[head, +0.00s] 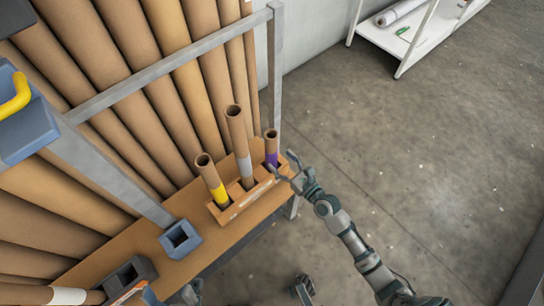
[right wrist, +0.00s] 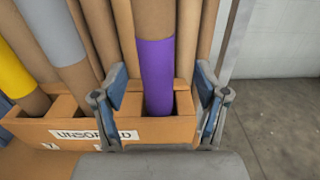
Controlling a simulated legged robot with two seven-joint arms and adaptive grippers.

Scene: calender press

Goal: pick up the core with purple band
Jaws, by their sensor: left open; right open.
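The core with the purple band (head: 271,152) is a brown cardboard tube standing in the rightmost slot of a wooden box (head: 229,213). In the right wrist view its purple band (right wrist: 156,75) is low on the tube, just above the slot. My right gripper (head: 281,163) is open at the core; in the right wrist view its fingers (right wrist: 160,90) appear on either side of the band, with gaps and no visible grip. My left gripper (head: 247,289) is at the bottom of the head view, its fingers apart and nothing between them.
A grey-banded core (head: 235,130) and a yellow-banded core (head: 211,178) stand in the same box. The box front carries an "UNSORTED" label (right wrist: 97,135). Large brown rolls (head: 130,60) lean behind a metal frame (head: 170,65). Open floor (head: 420,150) lies right.

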